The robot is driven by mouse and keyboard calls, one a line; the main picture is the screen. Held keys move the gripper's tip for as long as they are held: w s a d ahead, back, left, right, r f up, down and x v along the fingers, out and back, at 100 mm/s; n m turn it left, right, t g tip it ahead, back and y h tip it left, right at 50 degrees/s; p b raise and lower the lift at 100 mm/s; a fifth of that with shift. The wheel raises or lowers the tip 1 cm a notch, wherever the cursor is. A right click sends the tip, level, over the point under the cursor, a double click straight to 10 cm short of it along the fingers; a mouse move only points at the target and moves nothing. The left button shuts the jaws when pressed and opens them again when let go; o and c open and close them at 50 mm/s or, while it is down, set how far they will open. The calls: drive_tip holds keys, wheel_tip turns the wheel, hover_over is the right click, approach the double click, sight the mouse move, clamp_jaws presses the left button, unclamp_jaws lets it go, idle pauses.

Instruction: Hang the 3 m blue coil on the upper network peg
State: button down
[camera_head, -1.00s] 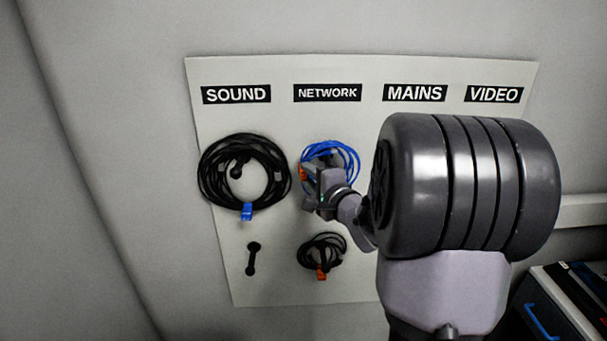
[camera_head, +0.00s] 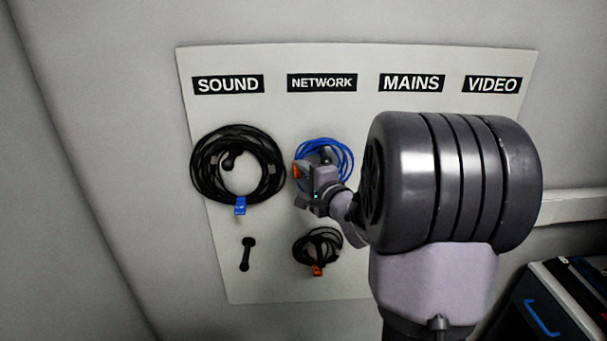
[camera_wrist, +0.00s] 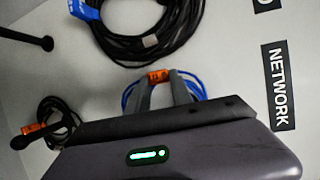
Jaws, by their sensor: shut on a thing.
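The blue coil (camera_head: 341,153) is under the NETWORK label (camera_head: 322,83) in the head view, partly hidden behind my gripper (camera_head: 312,178). It has an orange tag (camera_head: 297,171) at its left side. In the wrist view the blue coil (camera_wrist: 193,86) shows around the two fingers of my gripper (camera_wrist: 163,80), with the orange tag (camera_wrist: 158,76) between them. My gripper is shut on the coil. The upper network peg is hidden behind my gripper and the coil, so I cannot tell whether the coil is around it.
A large black coil with a blue tag (camera_head: 240,206) hangs on the upper SOUND peg (camera_head: 231,158). The lower SOUND peg (camera_head: 247,254) is bare. A small black coil (camera_head: 316,246) with an orange tag hangs below my gripper. My arm hides the board under MAINS and VIDEO.

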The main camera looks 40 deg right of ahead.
drive_tip(key=shift+f, duration=0.1)
drive_tip(key=c, duration=1.1)
unclamp_jaws()
drive_tip(key=shift+o, duration=0.2)
drive_tip(key=s+a+r+b, duration=0.2)
drive_tip(key=s, duration=1.5)
drive_tip(key=shift+a+b, duration=0.3)
drive_tip(key=shift+b, duration=0.05)
